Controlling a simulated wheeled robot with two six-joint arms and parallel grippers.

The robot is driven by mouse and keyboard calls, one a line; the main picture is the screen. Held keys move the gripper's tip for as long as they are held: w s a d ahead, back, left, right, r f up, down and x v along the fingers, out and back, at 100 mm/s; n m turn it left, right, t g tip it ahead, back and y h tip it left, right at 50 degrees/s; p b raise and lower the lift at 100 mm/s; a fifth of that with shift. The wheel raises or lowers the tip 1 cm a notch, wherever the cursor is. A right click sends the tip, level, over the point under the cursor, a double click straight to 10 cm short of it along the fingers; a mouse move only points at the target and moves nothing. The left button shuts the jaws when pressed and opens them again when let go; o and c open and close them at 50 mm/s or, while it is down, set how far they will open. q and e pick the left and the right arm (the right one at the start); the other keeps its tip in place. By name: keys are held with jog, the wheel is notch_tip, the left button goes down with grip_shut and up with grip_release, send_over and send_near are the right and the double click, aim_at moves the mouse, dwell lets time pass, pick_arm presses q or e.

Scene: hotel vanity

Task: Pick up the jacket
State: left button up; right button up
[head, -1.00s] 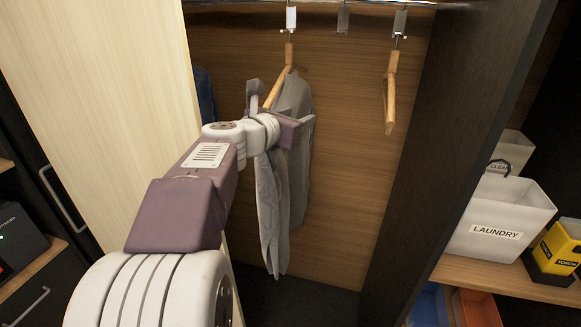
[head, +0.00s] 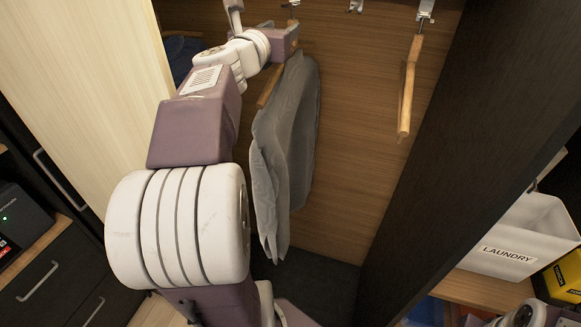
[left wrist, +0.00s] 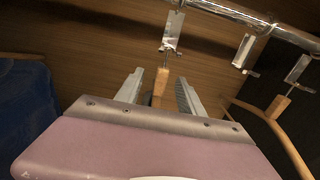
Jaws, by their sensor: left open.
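The grey jacket (head: 287,140) hangs on a wooden hanger (head: 268,91) in the open closet. My left gripper (head: 268,30) is at the top of this hanger, above the jacket's shoulders. In the left wrist view the gripper (left wrist: 158,90) is open, with one finger on each side of the hanger's wooden neck (left wrist: 161,80). Whether a finger touches the wood cannot be told. The hanger's metal hook shows just beyond the fingers. My arm hides part of the closet left of the jacket. My right gripper is not in view.
An empty wooden hanger (head: 409,85) hangs to the right. A dark blue garment (left wrist: 25,115) hangs to the left. The metal rail (left wrist: 250,20) runs above. A dark closet side panel (head: 470,120) separates shelves with a laundry box (head: 520,240).

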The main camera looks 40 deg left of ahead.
aim_at(292, 20)
pick_arm(q)
jog(key=x, duration=0.4)
jog(key=p+x, duration=0.1)
jog(key=x, duration=0.1)
jog(key=shift+w+d+f, duration=0.1)
jog(key=shift+d+f, duration=0.25)
jog(key=shift+f, duration=0.05)
jog(key=shift+w+r, duration=0.1)
jog(key=shift+w, duration=0.05)
jog(key=shift+s+r, duration=0.15)
jog(key=shift+s, duration=0.1)
jog(key=shift+w+a, duration=0.1)
jog(key=shift+w, duration=0.15)
grip_shut()
